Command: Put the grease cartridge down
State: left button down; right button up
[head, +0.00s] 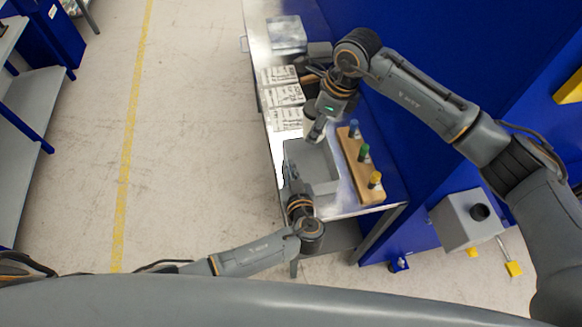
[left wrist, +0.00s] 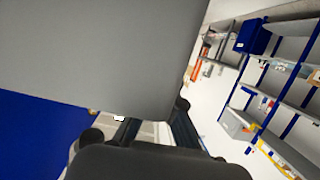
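No grease cartridge can be told for certain. Three bottle-like pieces with a blue cap (head: 353,128), a green cap (head: 364,152) and a yellow cap (head: 375,179) stand in a wooden rack (head: 349,154) on the bench. My left gripper (head: 290,172) is at the near left edge of a grey box (head: 322,166). In the left wrist view its dark fingers (left wrist: 155,132) stand apart, and a large grey surface (left wrist: 95,50) hides their tips. My right gripper (head: 315,131) points down above the far end of the grey box; its fingers are too small to tell whether they hold anything.
White printed packs (head: 282,96) lie in a row along the bench (head: 340,208), with a clear box (head: 286,35) at the far end. A blue wall (head: 420,165) closes the right side. Open floor (head: 190,130) lies left, with shelving (head: 30,120) beyond.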

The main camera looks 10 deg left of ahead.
notch_tip(320, 180, down, 6)
jog(key=s+m, duration=0.3)
send_over(313, 182)
notch_tip(313, 182, down, 5)
jog(key=shift+t, duration=0.4)
jog(key=shift+f, duration=2.2)
jog(key=o, duration=1.1)
jog(key=shift+f, duration=0.2)
jog(key=shift+o, duration=0.2)
jog(key=v, duration=1.2)
jog(key=shift+r, duration=0.2)
jog(key=shift+a, duration=0.1)
